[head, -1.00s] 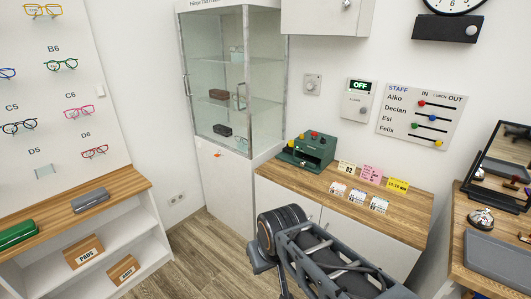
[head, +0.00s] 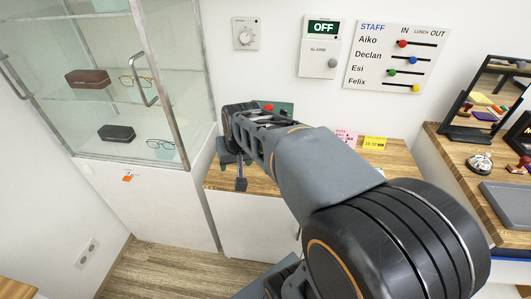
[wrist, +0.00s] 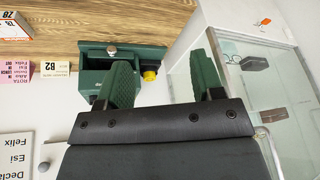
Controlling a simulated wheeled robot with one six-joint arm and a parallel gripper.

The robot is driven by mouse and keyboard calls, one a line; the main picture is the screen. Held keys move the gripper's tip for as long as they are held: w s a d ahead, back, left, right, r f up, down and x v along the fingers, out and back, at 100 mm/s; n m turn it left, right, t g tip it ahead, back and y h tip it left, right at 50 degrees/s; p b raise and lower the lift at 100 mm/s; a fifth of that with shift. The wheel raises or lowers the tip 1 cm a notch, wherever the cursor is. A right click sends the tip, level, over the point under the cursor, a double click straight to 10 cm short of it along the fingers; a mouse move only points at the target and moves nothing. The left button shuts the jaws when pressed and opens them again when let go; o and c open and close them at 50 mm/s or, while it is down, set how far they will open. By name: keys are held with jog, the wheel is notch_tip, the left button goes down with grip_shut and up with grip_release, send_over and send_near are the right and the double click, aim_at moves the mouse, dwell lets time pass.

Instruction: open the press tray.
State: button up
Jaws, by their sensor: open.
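The green press (wrist: 92,80) stands on the wooden counter. In the wrist view it appears upside down, its tray front (wrist: 140,54) with a small round metal knob (wrist: 112,50) at the top of the press. I cannot tell whether the tray is fully shut. My gripper (wrist: 160,62) is open and empty, with green finger pads. One finger overlaps the press front; the other is over the pale background beside it. A yellow knob (wrist: 150,75) of the press shows between them. In the head view my arm hides most of the press (head: 284,109) and a red knob (head: 268,107) shows.
The glass display cabinet (head: 150,90) stands close beside the press; it also shows in the wrist view (wrist: 280,90). Small cards, including a yellow one (head: 374,143) and the B2 card (wrist: 52,68), stand on the counter (head: 400,158). A mirror (head: 487,105) stands on the right-hand table.

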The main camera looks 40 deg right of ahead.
jog(key=w+d+f+m+h+b, duration=0.1)
jog(key=w+d+f+m+b, duration=0.25)
jog(key=d, duration=0.65)
jog(key=w+d+f+m+b, duration=0.1)
jog(key=w+d+f+m, duration=0.1)
jog(key=w+d+f, duration=0.45)
jog(key=shift+m+t, duration=0.25)
jog(key=shift+t, duration=0.15)
jog(key=w+d+f, duration=0.1)
jog(key=f, duration=0.2)
jog(key=w+d+f, duration=0.2)
jog(key=f, duration=0.1)
jog(key=w+d+f, duration=0.1)
jog(key=w+f, duration=0.1)
jog(key=f, duration=0.1)
jog(key=shift+w+d+f, duration=0.1)
jog(key=shift+w+d, duration=0.1)
jog(key=shift+d, duration=0.1)
jog(key=shift+x, duration=0.9)
grip_shut()
jog(key=shift+s+b, duration=0.1)
jog(key=shift+b, duration=0.2)
